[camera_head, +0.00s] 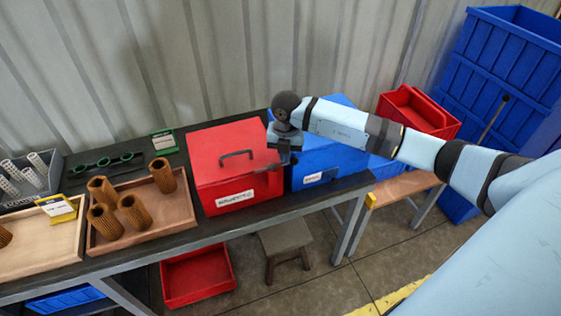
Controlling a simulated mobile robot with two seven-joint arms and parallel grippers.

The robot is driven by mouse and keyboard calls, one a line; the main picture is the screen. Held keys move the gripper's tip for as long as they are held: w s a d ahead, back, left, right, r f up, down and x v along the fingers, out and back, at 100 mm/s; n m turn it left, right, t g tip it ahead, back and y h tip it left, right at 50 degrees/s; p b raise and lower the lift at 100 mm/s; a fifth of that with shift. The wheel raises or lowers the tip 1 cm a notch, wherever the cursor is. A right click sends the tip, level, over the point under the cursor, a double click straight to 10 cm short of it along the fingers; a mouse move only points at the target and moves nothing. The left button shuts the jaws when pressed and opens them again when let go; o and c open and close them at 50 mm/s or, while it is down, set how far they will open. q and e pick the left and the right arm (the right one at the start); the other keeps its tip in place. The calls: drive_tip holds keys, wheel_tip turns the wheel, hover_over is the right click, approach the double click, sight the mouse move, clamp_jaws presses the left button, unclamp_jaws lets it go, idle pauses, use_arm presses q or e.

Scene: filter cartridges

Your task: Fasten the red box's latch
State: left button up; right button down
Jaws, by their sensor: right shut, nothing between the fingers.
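The red box (215,155) stands on the dark workbench with its lid down. It has a dark handle on top and a white label on its front. My right gripper (271,167) is shut and empty at the right front edge of the red box, by the gap to the blue box. The latch cannot be made out, and whether the fingers touch the box is unclear. My left gripper is not in view.
A blue box (335,160) stands right beside the red box, partly behind my right arm. A wooden tray (182,209) with several brown cartridges (163,176) lies to the left. Green-handled tools (104,163) lie behind it. A stool (286,237) and a red bin (198,277) are below the bench.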

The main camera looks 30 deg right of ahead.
drive_tip(key=shift+s+a+p, duration=0.15)
drive_tip(key=shift+s+p, duration=0.15)
drive_tip(key=shift+s, duration=0.5)
drive_tip(key=shift+s+a, duration=0.4)
drive_tip(key=shift+s, duration=0.15)
drive_tip(key=shift+p, duration=0.3)
drive_tip(key=shift+s+a, duration=0.45)
drive_tip(key=shift+a, duration=0.1)
